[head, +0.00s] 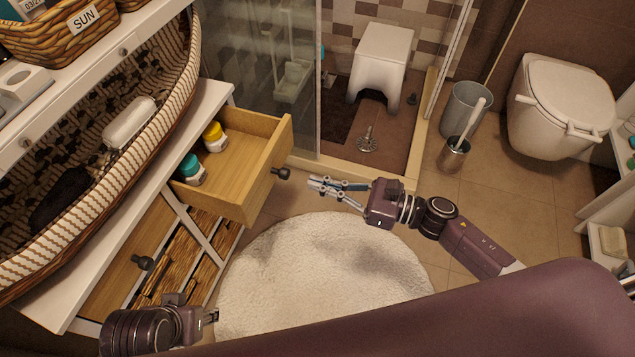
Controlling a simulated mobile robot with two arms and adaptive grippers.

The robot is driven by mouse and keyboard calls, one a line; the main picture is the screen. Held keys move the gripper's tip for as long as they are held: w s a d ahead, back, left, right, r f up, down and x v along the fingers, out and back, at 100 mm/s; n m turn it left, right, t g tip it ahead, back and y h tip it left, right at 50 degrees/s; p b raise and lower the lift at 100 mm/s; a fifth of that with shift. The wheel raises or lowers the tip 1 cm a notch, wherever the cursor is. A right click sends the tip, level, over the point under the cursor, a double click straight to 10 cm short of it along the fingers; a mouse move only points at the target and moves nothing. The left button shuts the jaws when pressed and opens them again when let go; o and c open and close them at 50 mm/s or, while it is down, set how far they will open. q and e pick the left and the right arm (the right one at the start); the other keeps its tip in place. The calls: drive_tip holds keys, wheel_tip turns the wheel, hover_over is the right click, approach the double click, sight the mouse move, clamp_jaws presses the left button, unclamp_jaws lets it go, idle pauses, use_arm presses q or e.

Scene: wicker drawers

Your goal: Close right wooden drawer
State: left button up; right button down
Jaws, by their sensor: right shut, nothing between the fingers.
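The right wooden drawer (255,157) is pulled open from the white cabinet. Inside it stand a yellow-lidded bottle (214,137) and a teal-lidded bottle (191,170). Its dark round knob (281,173) is on the front panel. My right gripper (316,187) is shut and empty, just right of the knob and apart from it in the picture, with its fingers pointing left at the drawer front. My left gripper (212,316) shows only in part at the bottom left, below the left drawer; its finger state is unclear.
The left wooden drawer (125,262) with its own knob looks closed. A large wicker basket (185,62) sits on the white cabinet. A round white rug (320,265) covers the floor below. A shower with a white stool (383,55), a bin (466,108) and a toilet (563,105) are behind.

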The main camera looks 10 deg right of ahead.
sight(262, 168)
use_arm(q)
drive_tip(key=shift+w+f, duration=0.15)
drive_tip(key=shift+f, duration=0.15)
use_arm(e)
drive_tip(key=x, duration=1.1)
use_arm(q)
drive_tip(key=shift+f, duration=0.1)
use_arm(e)
drive_tip(key=shift+w+a, duration=0.1)
drive_tip(key=shift+w, duration=0.05)
